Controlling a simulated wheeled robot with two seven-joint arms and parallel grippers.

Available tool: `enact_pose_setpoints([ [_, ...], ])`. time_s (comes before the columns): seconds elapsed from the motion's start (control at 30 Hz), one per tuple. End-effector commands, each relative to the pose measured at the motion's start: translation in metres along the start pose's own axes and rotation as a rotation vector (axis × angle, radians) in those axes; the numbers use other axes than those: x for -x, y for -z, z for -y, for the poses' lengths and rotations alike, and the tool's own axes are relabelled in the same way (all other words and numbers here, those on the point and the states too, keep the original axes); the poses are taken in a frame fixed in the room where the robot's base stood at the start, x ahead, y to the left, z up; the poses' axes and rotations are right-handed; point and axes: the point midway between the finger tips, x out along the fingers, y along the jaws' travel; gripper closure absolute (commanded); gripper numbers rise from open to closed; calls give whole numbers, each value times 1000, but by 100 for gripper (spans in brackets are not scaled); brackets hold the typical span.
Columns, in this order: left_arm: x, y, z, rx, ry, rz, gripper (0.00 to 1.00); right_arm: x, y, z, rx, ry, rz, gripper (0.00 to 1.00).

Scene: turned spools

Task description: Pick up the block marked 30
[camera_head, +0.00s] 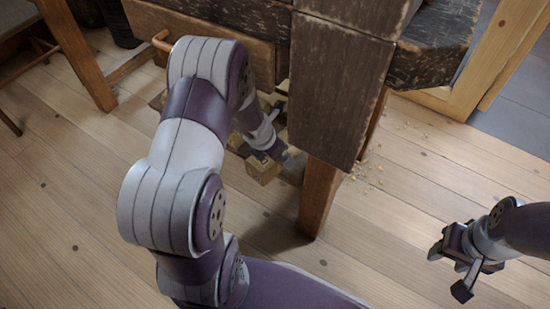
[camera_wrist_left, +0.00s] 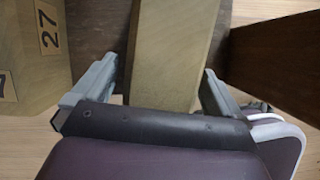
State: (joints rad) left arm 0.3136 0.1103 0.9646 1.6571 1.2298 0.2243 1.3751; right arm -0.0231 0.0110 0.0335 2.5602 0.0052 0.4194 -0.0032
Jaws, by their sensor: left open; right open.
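My left arm reaches down under the workbench in the head view, with its gripper (camera_head: 272,135) partly hidden beside the bench leg. In the left wrist view my left gripper (camera_wrist_left: 158,70) is open, its fingers on either side of a plain wooden block (camera_wrist_left: 172,45). No number shows on that block's visible face. A larger-looking wooden block marked 27 (camera_wrist_left: 30,45) stands to the left of the fingers. In the head view a wooden block (camera_head: 262,171) sits just below the left gripper; its marking is too small to read. My right gripper (camera_head: 452,262) is open and empty above the floor.
The dark worn workbench (camera_head: 335,90) overhangs the left gripper. Its wooden leg (camera_head: 319,195) stands close to the right of the blocks. Shavings (camera_head: 365,170) lie on the floor beyond it. The plank floor (camera_head: 60,200) is clear at left.

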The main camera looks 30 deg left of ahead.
Motion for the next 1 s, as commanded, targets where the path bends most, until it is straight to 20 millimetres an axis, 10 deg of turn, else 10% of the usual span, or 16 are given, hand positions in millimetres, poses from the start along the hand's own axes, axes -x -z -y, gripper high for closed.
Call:
enact_pose_setpoints([
  [0.07,1,0,0,0,0,0,3,2,0,0,0,0,-1,52],
  [0.27,2,0,0,0,0,0,67,2,0,0,0,0,-1,52],
  [0.7,23,-10,0,0,-1,2,67,23,3,0,0,0,-1,52],
  [1.0,46,64,-2,7,-4,2,67,14,2,0,0,0,0,52],
])
